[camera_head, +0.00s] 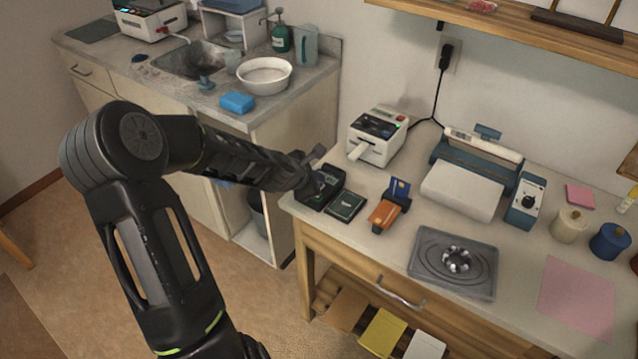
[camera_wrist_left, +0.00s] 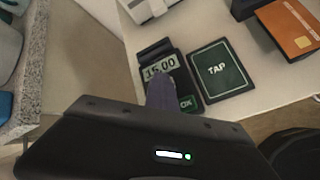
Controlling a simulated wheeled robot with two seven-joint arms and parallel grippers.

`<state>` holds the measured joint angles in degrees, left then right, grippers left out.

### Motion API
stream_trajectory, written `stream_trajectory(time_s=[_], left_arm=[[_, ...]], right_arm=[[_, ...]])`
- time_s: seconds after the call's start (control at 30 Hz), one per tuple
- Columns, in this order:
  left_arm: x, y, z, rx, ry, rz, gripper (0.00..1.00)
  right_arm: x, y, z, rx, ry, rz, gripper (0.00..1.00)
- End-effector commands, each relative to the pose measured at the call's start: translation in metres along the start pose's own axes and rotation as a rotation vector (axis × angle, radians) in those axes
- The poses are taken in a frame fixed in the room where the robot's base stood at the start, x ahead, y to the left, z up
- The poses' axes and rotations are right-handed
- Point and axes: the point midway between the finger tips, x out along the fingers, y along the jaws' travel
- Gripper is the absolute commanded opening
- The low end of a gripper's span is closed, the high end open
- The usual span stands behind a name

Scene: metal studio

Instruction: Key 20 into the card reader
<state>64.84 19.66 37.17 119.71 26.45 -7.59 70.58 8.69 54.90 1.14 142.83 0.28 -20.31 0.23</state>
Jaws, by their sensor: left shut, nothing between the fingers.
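The card reader (camera_head: 330,178) is a dark unit at the left end of the wooden table. In the left wrist view the card reader (camera_wrist_left: 178,88) has a light display that seems to read 15.00, and a green OK key (camera_wrist_left: 186,102) at its lower right. A dark green pad marked TAP (camera_wrist_left: 216,69) lies right beside it; it also shows in the head view (camera_head: 346,206). My left gripper (camera_head: 306,182) is shut and empty, over the reader. In the left wrist view its fingertips (camera_wrist_left: 160,92) cover the reader's left keys. I cannot tell whether they touch. My right gripper is not in view.
A white label printer (camera_head: 377,135) stands behind. A grey tray (camera_head: 453,263) lies farther right. A sink counter (camera_head: 299,90) is at the left, across a gap.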

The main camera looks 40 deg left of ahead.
Motion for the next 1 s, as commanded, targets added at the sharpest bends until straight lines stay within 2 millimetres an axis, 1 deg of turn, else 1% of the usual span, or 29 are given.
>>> stream_trajectory(time_s=[0.37,0.67,0.8,1.0], left_arm=[[-0.011,0.008,0.008,0.000,0.000,-0.001,0.00],[-0.011,0.008,0.008,0.000,0.000,-0.001,0.00],[-0.010,0.007,0.007,0.000,0.000,0.001,0.00],[-0.011,0.008,0.008,0.000,0.000,0.000,0.00]], right_arm=[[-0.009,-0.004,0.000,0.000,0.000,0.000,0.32],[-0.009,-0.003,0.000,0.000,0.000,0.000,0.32],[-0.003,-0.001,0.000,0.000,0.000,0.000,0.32],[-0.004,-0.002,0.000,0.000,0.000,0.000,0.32]])
